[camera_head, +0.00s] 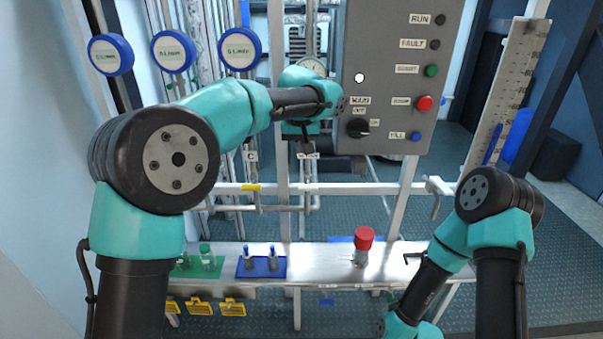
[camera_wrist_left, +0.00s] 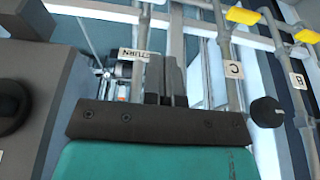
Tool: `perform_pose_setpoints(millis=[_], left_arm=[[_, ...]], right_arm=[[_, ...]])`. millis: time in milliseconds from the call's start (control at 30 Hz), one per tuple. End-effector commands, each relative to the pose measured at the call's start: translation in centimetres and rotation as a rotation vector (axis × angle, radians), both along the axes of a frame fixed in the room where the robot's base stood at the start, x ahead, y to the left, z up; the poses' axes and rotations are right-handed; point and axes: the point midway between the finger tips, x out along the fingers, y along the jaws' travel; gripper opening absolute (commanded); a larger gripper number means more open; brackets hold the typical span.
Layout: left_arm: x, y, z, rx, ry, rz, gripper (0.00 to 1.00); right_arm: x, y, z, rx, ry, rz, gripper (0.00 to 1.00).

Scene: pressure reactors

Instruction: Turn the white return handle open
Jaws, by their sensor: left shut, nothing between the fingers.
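My left gripper (camera_head: 304,133) is in front of the pipework, left of the grey control panel. In the left wrist view its two dark fingers (camera_wrist_left: 166,78) are together, with nothing between them. A white label (camera_wrist_left: 135,55), which seems to read RETURN, is just left of the fingertips in that view. The label also shows in the head view (camera_head: 307,156), just below the gripper. I cannot clearly pick out the white return handle; the gripper may hide it.
The grey control panel (camera_head: 385,110) with buttons and a black knob (camera_head: 359,128) stands close on the right. A yellow handle (camera_head: 251,187) is below left. The metal shelf (camera_head: 325,257) holds a red-capped item (camera_head: 363,240), a blue tray (camera_head: 262,274) and green-capped bottles.

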Motion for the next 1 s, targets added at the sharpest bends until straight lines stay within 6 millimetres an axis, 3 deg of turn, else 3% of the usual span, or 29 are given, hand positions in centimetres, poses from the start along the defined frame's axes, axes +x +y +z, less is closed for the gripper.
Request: perform_pose_setpoints(millis=[267,800,1000], left_arm=[[0.7,0.1,-2.5,0.001,0.003,-0.001,0.0],[2.8,0.0,-11.1,0.002,0.003,-0.002,0.0],[2.8,0.0,-13.2,0.0,0.002,-0.001,0.0]], right_arm=[[0.0,0.0,0.0,0.0,0.0,0.0,0.0],[0.0,0.0,0.0,0.0,0.0,0.0,0.0],[0.0,0.0,0.0,0.0,0.0,0.0,0.0]])
